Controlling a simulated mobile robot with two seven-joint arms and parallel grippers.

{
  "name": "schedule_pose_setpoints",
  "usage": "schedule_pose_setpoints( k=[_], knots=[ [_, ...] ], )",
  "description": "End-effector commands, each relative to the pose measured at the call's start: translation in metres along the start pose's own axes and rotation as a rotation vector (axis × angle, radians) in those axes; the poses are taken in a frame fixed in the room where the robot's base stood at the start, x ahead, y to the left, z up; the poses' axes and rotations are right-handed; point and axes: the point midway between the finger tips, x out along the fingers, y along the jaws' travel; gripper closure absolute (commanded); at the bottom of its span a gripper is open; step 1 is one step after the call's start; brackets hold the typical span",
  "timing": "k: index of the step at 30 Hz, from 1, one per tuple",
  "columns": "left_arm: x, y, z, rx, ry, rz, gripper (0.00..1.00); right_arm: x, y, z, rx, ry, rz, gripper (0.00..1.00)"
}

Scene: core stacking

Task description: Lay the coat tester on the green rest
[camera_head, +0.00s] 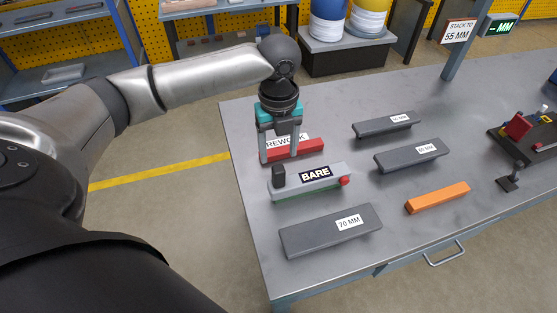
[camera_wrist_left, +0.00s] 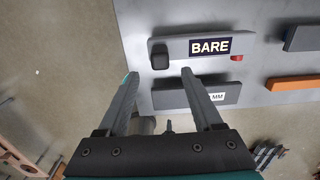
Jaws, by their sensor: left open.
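The coat tester (camera_head: 325,182) is a light grey bar with a BARE display, a black block at its left end and a red knob at its right end. It lies along the left part of the table, and a green strip of the rest (camera_head: 300,198) shows under its front edge. The tester also shows in the left wrist view (camera_wrist_left: 185,47). My left gripper (camera_head: 279,158) is open and empty, above and just behind the tester's left end in the head view. In the left wrist view its fingertips (camera_wrist_left: 159,74) are apart near the black block. My right gripper is not in view.
A red bar (camera_head: 305,148) lies behind the tester by a REWORK label. A 70 MM grey bar (camera_head: 312,236) lies in front. Two grey bars (camera_head: 385,125) (camera_head: 425,151) and an orange bar (camera_head: 437,198) lie to the right. A fixture (camera_head: 515,130) stands at far right.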

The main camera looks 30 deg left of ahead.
Motion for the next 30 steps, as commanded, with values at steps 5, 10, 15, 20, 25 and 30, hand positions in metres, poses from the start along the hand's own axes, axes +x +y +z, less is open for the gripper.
schedule_pose_setpoints(
  k=[5,10,15,20,25,30],
  knots=[
    [-0.031,0.0,0.001,-0.001,-0.002,-0.001,0.33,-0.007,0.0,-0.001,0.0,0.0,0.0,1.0],
    [-0.043,0.0,0.0,-0.001,0.0,0.0,0.33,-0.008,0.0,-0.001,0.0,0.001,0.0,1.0],
    [-0.044,0.0,0.0,-0.001,0.0,0.0,0.33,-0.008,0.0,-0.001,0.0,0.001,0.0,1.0],
    [-0.044,0.0,0.0,-0.001,0.0,0.0,0.33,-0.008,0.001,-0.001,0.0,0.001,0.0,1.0],
    [-0.044,0.0,0.0,-0.001,0.0,0.0,0.33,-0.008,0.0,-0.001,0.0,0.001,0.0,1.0],
    [-0.044,0.0,0.0,-0.001,0.0,0.0,0.33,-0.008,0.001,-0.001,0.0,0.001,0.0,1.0]
  ],
)
